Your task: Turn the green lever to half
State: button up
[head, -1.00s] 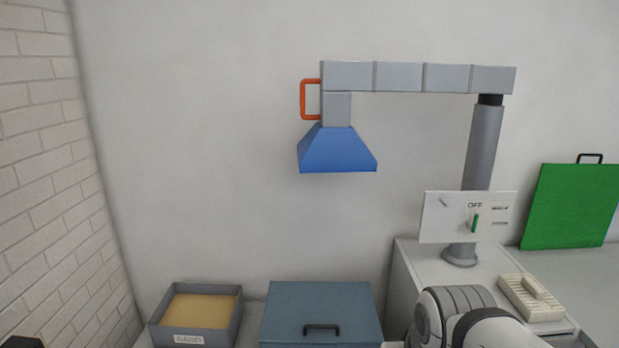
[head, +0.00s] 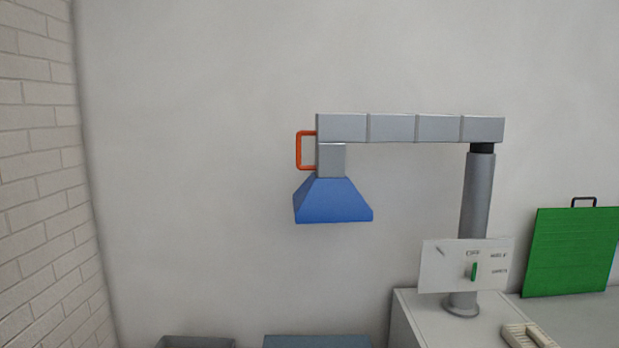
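The green lever (head: 474,271) is a small upright bar on a white panel (head: 447,267) at the right. The panel is mounted on the grey column of a fume arm. Small labels stand above and to the right of the lever, and the top one read OFF in the earlier frame. The lever looks near vertical; its exact setting is too small to tell. My gripper is not in view.
A blue hood (head: 333,202) with an orange handle (head: 299,151) hangs from the grey horizontal arm (head: 410,128). A green board (head: 571,252) leans at the right. A cream block (head: 527,336) lies on the white cabinet (head: 410,318). A grey tray (head: 195,342) and blue-grey box (head: 317,341) show at the bottom edge.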

aim_at(471, 275)
jog(key=k, duration=0.6)
jog(key=z, duration=0.45)
jog(key=i, duration=1)
jog(key=z, duration=0.35)
